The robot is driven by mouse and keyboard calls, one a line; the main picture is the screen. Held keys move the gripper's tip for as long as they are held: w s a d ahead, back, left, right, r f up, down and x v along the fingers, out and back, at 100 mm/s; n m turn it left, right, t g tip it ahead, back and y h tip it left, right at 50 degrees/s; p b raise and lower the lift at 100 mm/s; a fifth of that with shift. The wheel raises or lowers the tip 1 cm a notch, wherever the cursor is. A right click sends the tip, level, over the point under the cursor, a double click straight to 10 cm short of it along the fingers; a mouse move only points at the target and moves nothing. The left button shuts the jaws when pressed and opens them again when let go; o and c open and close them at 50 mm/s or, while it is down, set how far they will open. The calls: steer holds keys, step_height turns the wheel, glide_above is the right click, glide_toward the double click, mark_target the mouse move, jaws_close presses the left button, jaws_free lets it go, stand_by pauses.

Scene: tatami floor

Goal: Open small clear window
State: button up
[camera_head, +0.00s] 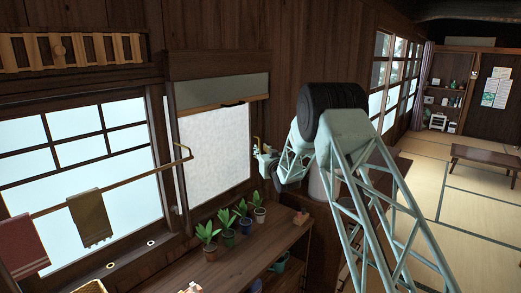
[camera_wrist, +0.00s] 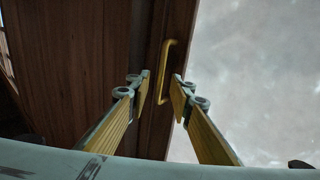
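The small window (camera_head: 213,152) is a pale, cloudy pane in a dark wooden frame, below a rolled blind in the head view. Its pane (camera_wrist: 255,75) fills the right of the wrist view. A brass-yellow bar handle (camera_wrist: 165,72) stands upright on the wooden frame beside the pane; it also shows at the window's right edge in the head view (camera_head: 256,142). My gripper (camera_wrist: 160,80) is open, with its two yellow-padded fingers either side of the handle in the picture. Whether the handle lies between the fingertips or just beyond them is unclear. In the head view my gripper (camera_head: 264,160) is close to the handle.
Several potted plants (camera_head: 228,238) stand on the wooden shelf (camera_head: 228,262) below the window. A rail (camera_head: 120,182) with a brown towel (camera_head: 90,218) and a red towel (camera_head: 22,245) runs before the larger window (camera_head: 80,150). Tatami floor and a low table (camera_head: 487,157) are at right.

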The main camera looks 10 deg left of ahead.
steer(key=shift+w+a, duration=0.3)
steer(key=shift+w, duration=0.35)
steer(key=shift+c, duration=0.5)
jaws_close()
